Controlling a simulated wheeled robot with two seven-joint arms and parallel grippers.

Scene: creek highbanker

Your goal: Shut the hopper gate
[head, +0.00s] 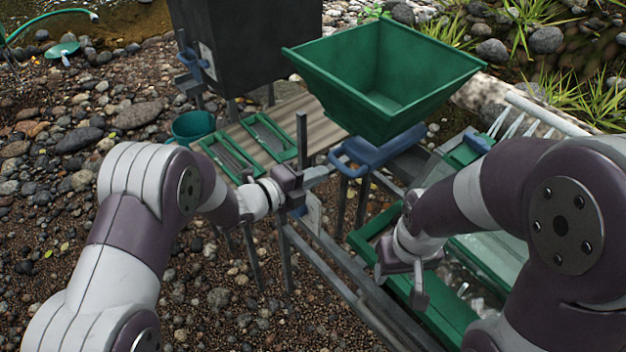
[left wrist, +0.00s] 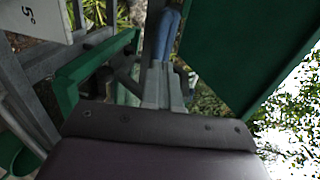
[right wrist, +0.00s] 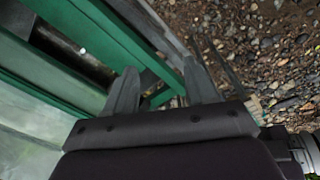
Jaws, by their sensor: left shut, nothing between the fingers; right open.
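The green hopper (head: 385,75) stands at the upper middle of the head view. A blue U-shaped gate handle (head: 375,152) sticks out under its spout. How far the gate plate is out cannot be told. My left gripper (head: 325,173) is shut and empty, its fingertips just left of and slightly below the handle. In the left wrist view, the shut fingers (left wrist: 163,85) point toward the blue handle (left wrist: 166,35); whether they touch cannot be told. My right gripper (head: 401,288) is open and empty, low over the green sluice frame (head: 445,315); its spread fingers show in the right wrist view (right wrist: 161,80).
A dark tank (head: 245,45) with its own blue handle (head: 190,60) stands behind at left. Green trays (head: 230,155) lie on a ribbed board beside a green bucket (head: 192,126). Metal rails and posts (head: 302,140) stand close to my left gripper. Gravel lies around.

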